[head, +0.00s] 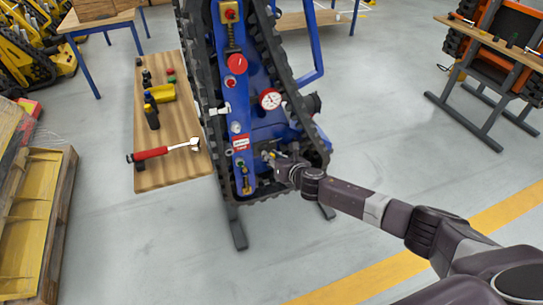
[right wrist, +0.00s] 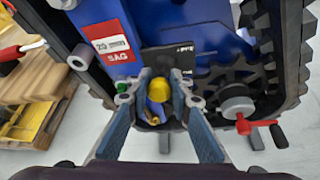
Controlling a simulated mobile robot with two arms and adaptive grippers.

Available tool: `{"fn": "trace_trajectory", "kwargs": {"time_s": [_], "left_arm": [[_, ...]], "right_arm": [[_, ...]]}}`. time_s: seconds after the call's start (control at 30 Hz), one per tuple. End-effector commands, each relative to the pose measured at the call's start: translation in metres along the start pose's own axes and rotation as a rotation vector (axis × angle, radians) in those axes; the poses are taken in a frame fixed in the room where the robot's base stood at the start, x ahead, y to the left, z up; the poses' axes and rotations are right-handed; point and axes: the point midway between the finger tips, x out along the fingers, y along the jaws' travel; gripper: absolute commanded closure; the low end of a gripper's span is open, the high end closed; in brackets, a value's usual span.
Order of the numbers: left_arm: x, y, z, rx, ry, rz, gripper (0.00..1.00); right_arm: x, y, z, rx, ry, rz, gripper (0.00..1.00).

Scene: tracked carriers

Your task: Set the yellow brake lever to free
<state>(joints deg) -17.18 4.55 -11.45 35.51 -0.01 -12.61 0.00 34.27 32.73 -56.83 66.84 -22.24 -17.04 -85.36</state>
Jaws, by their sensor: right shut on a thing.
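The blue tracked carrier (head: 262,130) stands tilted up on a stand, with black tracks along its sides. My right gripper (head: 268,156) reaches its lower part from the right. In the right wrist view the gripper's two fingers (right wrist: 160,98) are on either side of a round yellow knob (right wrist: 159,88), which I take to be the end of the yellow brake lever. The gripper is shut on it. A dark plate with faint marks (right wrist: 170,58) is just beyond the knob. The lever's shaft and its exact setting are hidden. My left gripper is not in view.
A red label (right wrist: 108,42) reading "25 mm SAG" is left of the gripper. A red-handled part (right wrist: 252,124) sticks out beside the sprocket at right. Floor at front is clear.

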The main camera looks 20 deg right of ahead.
Motion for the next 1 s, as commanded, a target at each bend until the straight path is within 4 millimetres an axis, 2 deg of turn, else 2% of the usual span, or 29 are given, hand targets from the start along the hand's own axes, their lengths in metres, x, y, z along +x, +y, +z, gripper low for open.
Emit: {"fn": "trace_trajectory", "kwargs": {"time_s": [0.03, 0.67, 0.7, 0.8, 0.83, 1.0], "left_arm": [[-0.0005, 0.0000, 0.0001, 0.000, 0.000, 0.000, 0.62], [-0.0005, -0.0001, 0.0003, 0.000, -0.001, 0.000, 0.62], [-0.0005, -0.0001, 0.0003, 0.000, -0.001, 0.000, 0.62], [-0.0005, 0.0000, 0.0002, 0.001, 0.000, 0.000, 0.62], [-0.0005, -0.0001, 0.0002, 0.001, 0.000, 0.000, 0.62], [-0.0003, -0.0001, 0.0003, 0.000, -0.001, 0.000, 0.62]], "right_arm": [[0.0009, 0.0075, 0.0102, -0.001, -0.014, 0.014, 1.00], [0.0010, 0.0077, 0.0102, 0.000, -0.014, 0.015, 1.00], [0.0010, 0.0076, 0.0102, 0.000, -0.014, 0.015, 0.77], [0.0008, 0.0066, 0.0086, 0.000, -0.012, 0.012, 0.66], [0.0008, 0.0061, 0.0079, 0.000, -0.011, 0.011, 0.64], [0.0006, 0.0036, 0.0050, 0.000, -0.007, 0.007, 0.64]]}}
